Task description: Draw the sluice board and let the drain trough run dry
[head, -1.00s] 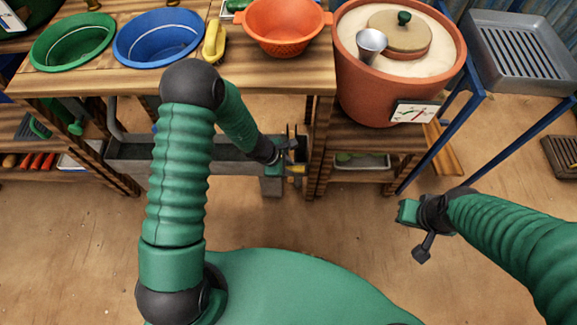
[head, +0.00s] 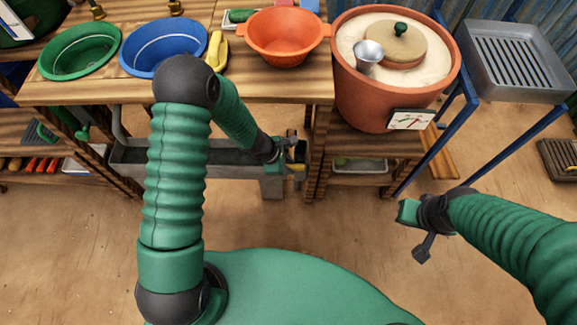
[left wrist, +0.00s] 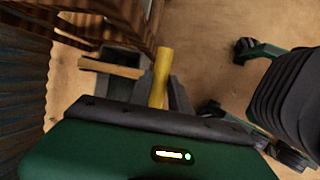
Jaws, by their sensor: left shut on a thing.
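The grey drain trough (head: 215,172) runs under the wooden bench, with a dark inside; I cannot tell its water level. My left gripper (head: 288,151) is at the trough's right end, shut on a yellow handle (head: 297,170), which I take to be the sluice board's. In the left wrist view the yellow handle (left wrist: 162,75) stands up at the fingers, beside a wooden bar (left wrist: 110,69) near the trough (left wrist: 122,88). The board's lower part is hidden. My right gripper (head: 414,232) is apart over bare floor at the right; its fingers are unclear.
The bench (head: 130,91) above carries a green basin (head: 80,52), a blue basin (head: 163,47) and an orange colander (head: 285,40). A large terracotta pot (head: 385,98) stands right of it. Bench posts (head: 319,150) stand close to my left gripper. The floor in front is clear.

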